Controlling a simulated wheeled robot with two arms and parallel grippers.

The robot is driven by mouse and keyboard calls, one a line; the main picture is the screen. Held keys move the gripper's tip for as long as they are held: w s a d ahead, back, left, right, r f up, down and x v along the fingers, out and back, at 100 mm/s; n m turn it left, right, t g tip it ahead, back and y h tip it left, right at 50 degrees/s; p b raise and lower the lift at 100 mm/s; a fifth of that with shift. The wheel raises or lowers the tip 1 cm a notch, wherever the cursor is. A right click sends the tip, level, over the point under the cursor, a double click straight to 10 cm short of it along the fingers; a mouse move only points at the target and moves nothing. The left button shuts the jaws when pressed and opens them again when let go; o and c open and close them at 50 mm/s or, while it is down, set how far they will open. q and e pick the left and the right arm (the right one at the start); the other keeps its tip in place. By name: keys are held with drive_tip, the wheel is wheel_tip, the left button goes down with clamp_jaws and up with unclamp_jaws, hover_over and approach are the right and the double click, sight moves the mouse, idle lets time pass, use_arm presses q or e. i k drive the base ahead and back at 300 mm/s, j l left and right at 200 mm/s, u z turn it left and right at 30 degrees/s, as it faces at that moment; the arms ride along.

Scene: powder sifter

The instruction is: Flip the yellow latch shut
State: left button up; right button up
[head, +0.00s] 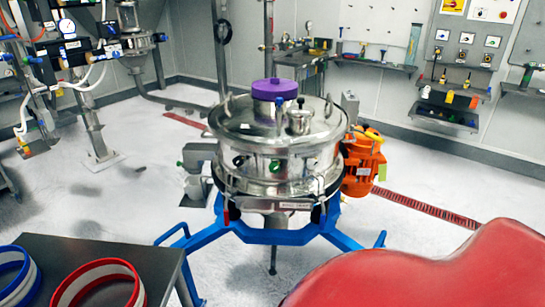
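The powder sifter (262,178) is a round steel drum with a flat lid, standing on a blue frame (272,236) in the middle of the head view. A purple cap (275,89) sits on top of its lid. Small dark fittings show along the drum's front rim, one of them green (238,160). A small yellow-orange part (372,134) shows at the drum's right side, above the orange motor (362,164). I cannot tell whether it is the yellow latch or whether the latch is open or shut. Neither of my grippers is in view.
A dark table (100,252) at the lower left holds a blue-rimmed ring (18,274) and a red-rimmed ring (98,284). A large red surface covers the lower right. The pale floor (120,208) is open left of the sifter. Tool shelves and panels line the back wall.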

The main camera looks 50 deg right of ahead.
sight(374, 137)
drive_tip(key=k+l+z, duration=0.1)
drive_tip(key=z, duration=0.35)
drive_tip(key=l+z, duration=0.15)
drive_tip(key=z, duration=0.3)
